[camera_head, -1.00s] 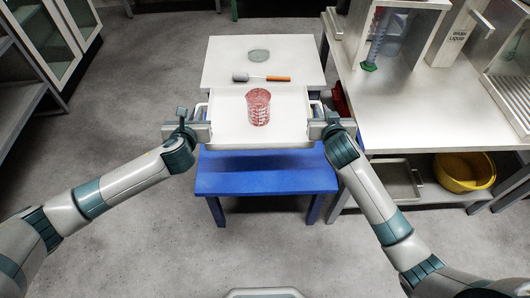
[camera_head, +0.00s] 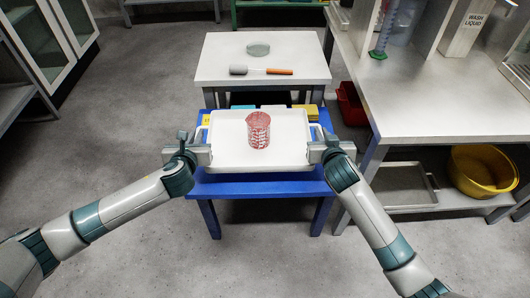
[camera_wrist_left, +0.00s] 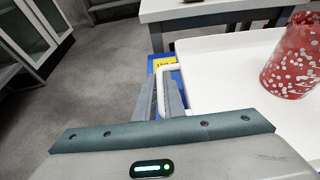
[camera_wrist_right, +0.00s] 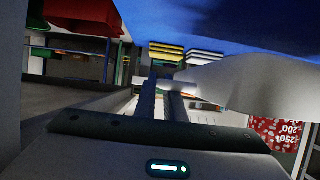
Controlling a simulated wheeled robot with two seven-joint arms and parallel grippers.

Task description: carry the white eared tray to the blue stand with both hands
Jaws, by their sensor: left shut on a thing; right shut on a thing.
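The white eared tray (camera_head: 228,158) is level in the head view, over the blue stand (camera_head: 262,188). A red beaker with white markings (camera_head: 258,130) stands upright in it; it also shows in the left wrist view (camera_wrist_left: 293,60). My left gripper (camera_head: 204,150) is shut on the tray's left ear, which shows between the fingers in the left wrist view (camera_wrist_left: 165,72). My right gripper (camera_head: 316,148) is shut on the right ear. The stand's front edge and legs show below the tray. I cannot tell whether the tray touches the stand.
Behind is a white table (camera_head: 215,65) with a brush (camera_head: 262,71) and a glass dish (camera_head: 258,49). Yellow and white pieces lie at the stand's back edge. A steel bench (camera_head: 440,105) is close on the right, with a yellow basin (camera_head: 482,170) beneath. Floor at left is clear.

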